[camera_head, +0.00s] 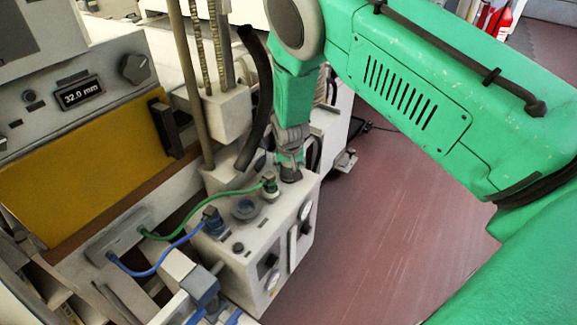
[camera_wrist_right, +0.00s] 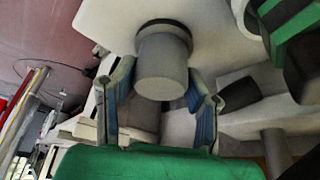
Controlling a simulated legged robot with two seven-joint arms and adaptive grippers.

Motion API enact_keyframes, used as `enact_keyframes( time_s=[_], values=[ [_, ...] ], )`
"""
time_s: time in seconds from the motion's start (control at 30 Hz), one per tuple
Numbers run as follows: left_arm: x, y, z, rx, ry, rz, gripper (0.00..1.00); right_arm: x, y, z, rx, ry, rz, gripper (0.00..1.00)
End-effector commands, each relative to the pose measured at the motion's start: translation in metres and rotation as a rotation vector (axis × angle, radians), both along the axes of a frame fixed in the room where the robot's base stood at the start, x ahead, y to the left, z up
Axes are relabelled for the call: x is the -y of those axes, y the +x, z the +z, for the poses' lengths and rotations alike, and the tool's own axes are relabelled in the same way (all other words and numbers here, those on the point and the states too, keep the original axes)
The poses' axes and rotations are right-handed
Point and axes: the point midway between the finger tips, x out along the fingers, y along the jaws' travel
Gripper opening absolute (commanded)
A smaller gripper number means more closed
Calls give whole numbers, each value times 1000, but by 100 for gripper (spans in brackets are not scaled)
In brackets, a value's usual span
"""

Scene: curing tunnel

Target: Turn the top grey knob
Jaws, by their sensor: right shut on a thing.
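A pale box-shaped unit (camera_head: 226,262) stands in the middle of the head view. My right gripper (camera_head: 290,160) points down at the far corner of its top. A grey knob (camera_head: 291,174) sits there, mostly hidden by the fingers. In the right wrist view, the grey cylindrical knob (camera_wrist_right: 163,68) stands on a dark collar on the pale surface. My right gripper (camera_wrist_right: 162,90) has a blue-padded finger on each side of it and is shut on it. My left gripper is in neither view.
A green connector (camera_head: 270,186) with a green cable and a blue connector (camera_head: 212,220) with a blue cable sit on the unit's top, near a round dark dial (camera_head: 245,208). A black hose (camera_head: 258,100) hangs close by. Floor (camera_head: 390,230) is open at right.

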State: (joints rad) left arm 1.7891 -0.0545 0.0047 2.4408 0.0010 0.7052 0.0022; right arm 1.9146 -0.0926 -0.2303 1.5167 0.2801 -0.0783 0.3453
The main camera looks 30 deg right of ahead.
Motion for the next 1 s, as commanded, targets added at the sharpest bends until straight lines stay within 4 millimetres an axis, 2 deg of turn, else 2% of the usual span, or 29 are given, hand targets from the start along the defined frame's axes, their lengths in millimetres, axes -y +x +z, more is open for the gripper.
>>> enact_keyframes(
  time_s=[0.57, 0.6, 0.63, 1.0],
  values=[
    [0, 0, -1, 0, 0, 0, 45, -2, -3, -4, -10, 5, -30, 12],
    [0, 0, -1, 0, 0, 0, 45, -2, -3, -4, -11, 4, -30, 51],
    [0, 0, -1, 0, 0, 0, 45, -2, -3, -4, -11, 4, -30, 61],
    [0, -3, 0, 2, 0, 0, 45, -2, -2, 2, -4, 2, -30, 61]
  ],
)
